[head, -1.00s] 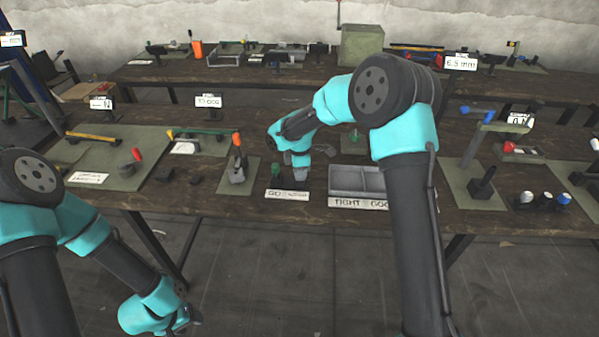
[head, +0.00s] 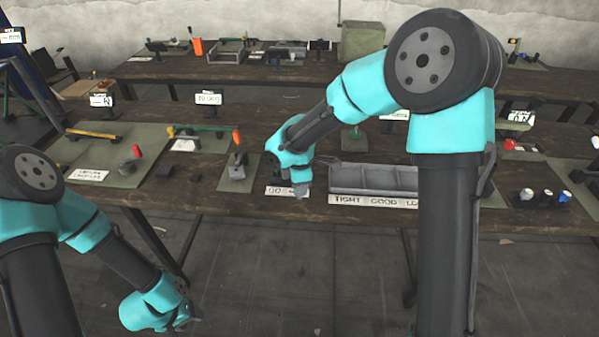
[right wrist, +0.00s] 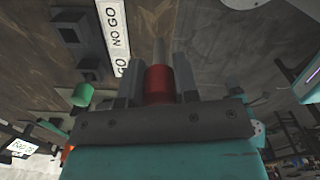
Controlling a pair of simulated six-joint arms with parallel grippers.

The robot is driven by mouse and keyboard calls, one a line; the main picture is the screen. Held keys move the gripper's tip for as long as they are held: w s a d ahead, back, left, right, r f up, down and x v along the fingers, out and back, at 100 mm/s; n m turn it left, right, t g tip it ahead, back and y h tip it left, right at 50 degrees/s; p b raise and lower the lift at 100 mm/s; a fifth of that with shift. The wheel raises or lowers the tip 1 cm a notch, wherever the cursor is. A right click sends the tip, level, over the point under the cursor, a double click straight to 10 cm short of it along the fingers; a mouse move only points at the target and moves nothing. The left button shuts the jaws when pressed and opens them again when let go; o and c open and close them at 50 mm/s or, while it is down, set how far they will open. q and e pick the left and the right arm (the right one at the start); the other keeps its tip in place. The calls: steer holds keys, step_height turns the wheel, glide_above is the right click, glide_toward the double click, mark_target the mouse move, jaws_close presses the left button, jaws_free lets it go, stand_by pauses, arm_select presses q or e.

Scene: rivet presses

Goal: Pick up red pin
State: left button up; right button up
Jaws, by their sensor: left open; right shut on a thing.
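My right gripper (right wrist: 158,72) is shut on the red pin (right wrist: 159,85) in the right wrist view. The pin's red body sits between the two fingers, and a thin grey shank points away from the gripper. In the head view my right gripper (head: 301,188) is over the front edge of the near bench, in front of the GO / NO GO label (head: 273,191). The pin cannot be made out there. My left gripper (head: 190,312) is low at the left, in front of the bench, open and away from the pin.
A grey divided tray (head: 375,180) labelled TIGHT, GOOD and a partly hidden third word stands right of my right gripper. A grey fixture with an orange-topped tool (head: 236,170) stands to its left. A green part (right wrist: 82,95) is beside the label.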

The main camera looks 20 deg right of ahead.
steer(key=shift+s+a+r, duration=0.1)
steer(key=shift+s+a, duration=0.1)
steer(key=shift+s, duration=0.45)
steer(key=shift+s+a+r, duration=0.1)
steer(key=shift+s+a, duration=0.05)
steer(key=shift+s, duration=0.55)
steer(key=shift+s+a, duration=0.2)
steer(key=shift+s, duration=0.45)
